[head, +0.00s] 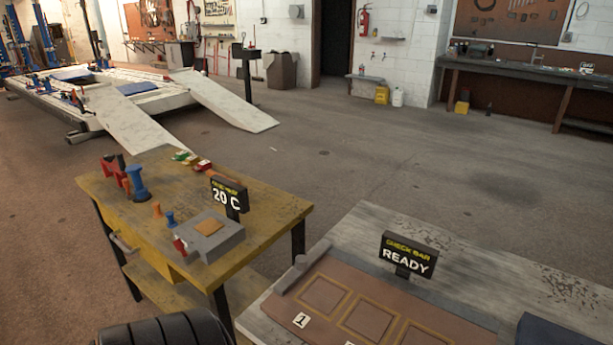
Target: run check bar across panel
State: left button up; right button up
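The brown panel (330,310) lies on the pale table at the bottom right, running past the lower edge of the head view. It has several square outlines in a row, and a white tag with the number 1 sits by the first. A grey bar (315,257) with a small knob, seemingly the check bar, lies along the panel's left end. A black sign (407,254) behind the panel reads "CHECK BAR READY". Neither of my grippers is in view.
A yellow workbench (270,205) at the left holds a grey block device (210,238), a "20 C" sign (229,197) and several coloured tools. A dark blue object (560,332) sits at the pale table's right. Open floor (350,165) lies beyond both tables.

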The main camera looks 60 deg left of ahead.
aim_at(304, 263)
jog(key=u, duration=1.65)
